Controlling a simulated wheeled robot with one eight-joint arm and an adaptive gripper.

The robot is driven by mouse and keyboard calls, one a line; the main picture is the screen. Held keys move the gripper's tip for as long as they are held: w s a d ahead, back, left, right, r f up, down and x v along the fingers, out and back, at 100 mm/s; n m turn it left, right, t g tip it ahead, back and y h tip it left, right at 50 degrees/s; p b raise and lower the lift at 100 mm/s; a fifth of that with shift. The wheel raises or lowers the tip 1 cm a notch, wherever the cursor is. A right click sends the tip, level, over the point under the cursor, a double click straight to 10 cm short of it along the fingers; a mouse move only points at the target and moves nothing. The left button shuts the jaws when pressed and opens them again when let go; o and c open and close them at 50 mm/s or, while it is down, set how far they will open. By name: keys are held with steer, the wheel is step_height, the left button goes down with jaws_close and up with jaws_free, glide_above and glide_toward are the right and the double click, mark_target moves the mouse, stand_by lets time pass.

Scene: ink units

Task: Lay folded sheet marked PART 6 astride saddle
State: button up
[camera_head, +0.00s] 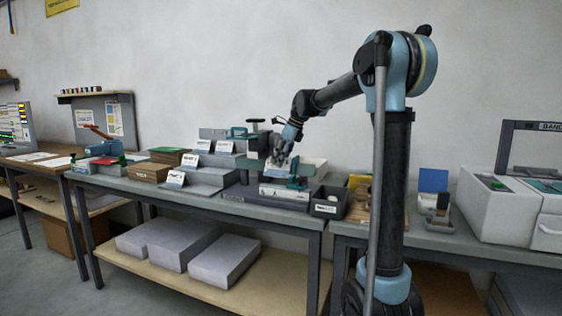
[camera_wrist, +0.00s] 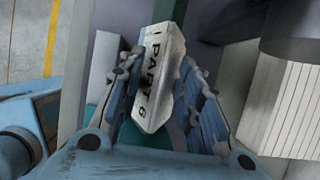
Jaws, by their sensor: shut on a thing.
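The folded sheet marked PART 6 (camera_wrist: 158,75) is white with dark print along its ridge and a ragged edge on its right side. In the wrist view my gripper (camera_wrist: 162,95) has one finger on each side of the sheet and is shut on it. In the head view my gripper (camera_head: 277,155) is over the grey and teal device on the middle bench.
Stepped grey stands with folded labelled sheets (camera_head: 175,178) are left of the device. A dark bin (camera_head: 328,205) stands close on its right. A white block with lined sides (camera_wrist: 278,105) is at the right in the wrist view.

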steer(key=o, duration=1)
steer(key=shift+r, duration=3.95)
